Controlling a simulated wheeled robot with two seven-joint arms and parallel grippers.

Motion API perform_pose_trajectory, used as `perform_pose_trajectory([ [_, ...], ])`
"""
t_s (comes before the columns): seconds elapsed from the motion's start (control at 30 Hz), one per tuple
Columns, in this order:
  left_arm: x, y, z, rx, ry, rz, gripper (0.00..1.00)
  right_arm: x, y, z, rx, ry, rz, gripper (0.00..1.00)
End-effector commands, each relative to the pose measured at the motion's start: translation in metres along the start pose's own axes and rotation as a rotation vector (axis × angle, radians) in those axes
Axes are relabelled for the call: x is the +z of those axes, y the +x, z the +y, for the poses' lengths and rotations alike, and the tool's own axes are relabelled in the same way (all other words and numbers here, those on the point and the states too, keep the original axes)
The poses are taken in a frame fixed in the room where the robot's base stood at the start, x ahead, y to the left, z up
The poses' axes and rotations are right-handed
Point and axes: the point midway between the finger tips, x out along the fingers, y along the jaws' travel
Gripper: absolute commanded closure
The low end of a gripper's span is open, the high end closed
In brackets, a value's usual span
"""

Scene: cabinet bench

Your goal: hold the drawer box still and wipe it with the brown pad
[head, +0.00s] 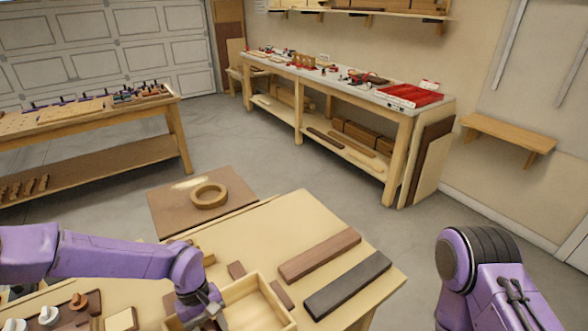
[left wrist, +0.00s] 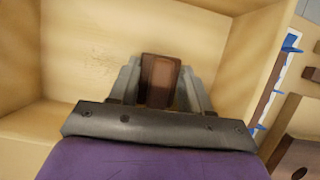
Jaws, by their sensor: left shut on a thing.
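The drawer box (head: 262,290) is a pale open wooden box near the front edge of the bench. My left gripper (head: 213,312) is over its left part. In the left wrist view my left gripper (left wrist: 160,88) is shut on the brown pad (left wrist: 160,75), a small brown block between its fingers. Behind it the pale floor of the drawer box (left wrist: 85,60) shows faint scratchy marks. I cannot tell whether the pad touches the floor. My right arm shows at the right of the head view, away from the box; its gripper is not in view.
A brown board (head: 318,255) and a dark board (head: 347,285) lie right of the box on the bench (head: 290,215). Small brown blocks (head: 236,270) lie near the box. White knobs (head: 48,314) stand at the left. A wooden ring (head: 208,195) lies behind on a brown panel.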

Motion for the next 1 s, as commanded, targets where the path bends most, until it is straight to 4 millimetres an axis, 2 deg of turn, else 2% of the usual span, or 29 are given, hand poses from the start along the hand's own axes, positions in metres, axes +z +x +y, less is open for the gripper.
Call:
perform_pose_trajectory([
  [0.03, -0.002, 0.004, 0.009, 0.003, 0.006, 0.004, 0.91, 0.003, 0.007, -0.001, 0.000, 0.000, 0.000, 0.60],
  [0.5, 0.001, 0.003, 0.068, 0.002, 0.005, 0.004, 0.91, 0.012, 0.028, -0.003, 0.000, 0.000, -0.001, 0.60],
  [0.9, 0.003, 0.001, 0.074, 0.002, 0.004, 0.002, 0.91, 0.012, 0.029, -0.003, 0.000, 0.000, 0.000, 0.62],
  [1.0, 0.003, 0.001, 0.074, 0.002, 0.004, 0.002, 0.91, 0.006, 0.031, -0.009, 0.000, 0.032, 0.020, 0.62],
])
